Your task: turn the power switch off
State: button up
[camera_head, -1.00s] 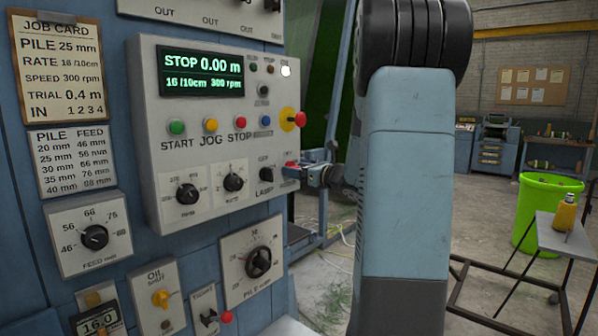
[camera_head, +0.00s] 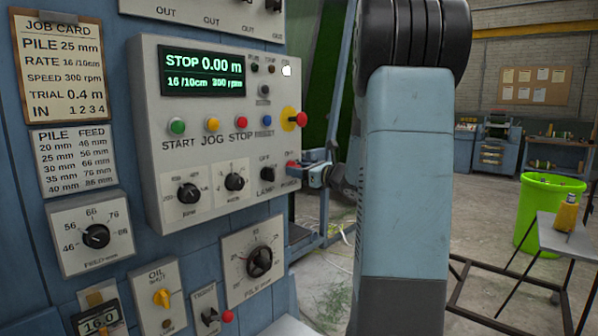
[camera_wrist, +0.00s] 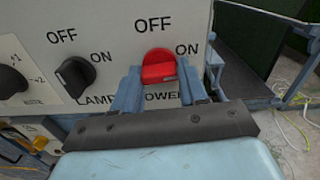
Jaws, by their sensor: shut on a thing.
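The power switch (camera_wrist: 158,66) is a red rotary knob on the pale control panel, with OFF printed above it and ON at its upper right. Its exact pointing direction is hard to tell. My gripper (camera_wrist: 157,82) is shut on the red knob, one blue-grey finger on each side. In the head view, the gripper (camera_head: 313,173) reaches the panel's lower right edge from the right.
The black lamp switch (camera_wrist: 75,76) sits just left of the power switch. The red emergency button (camera_head: 300,118) on a yellow base juts out above. A green display (camera_head: 203,72) reads STOP 0.00 m. A green bin (camera_head: 548,205) and small table (camera_head: 570,240) stand far right.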

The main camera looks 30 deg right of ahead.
jog(key=shift+f+n, duration=0.2)
jog(key=shift+n, duration=8.4)
jog(key=o, duration=0.6)
jog(key=shift+f, duration=0.1)
jog(key=o, duration=0.5)
jog(key=shift+r, duration=0.2)
jog(key=shift+c, duration=0.2)
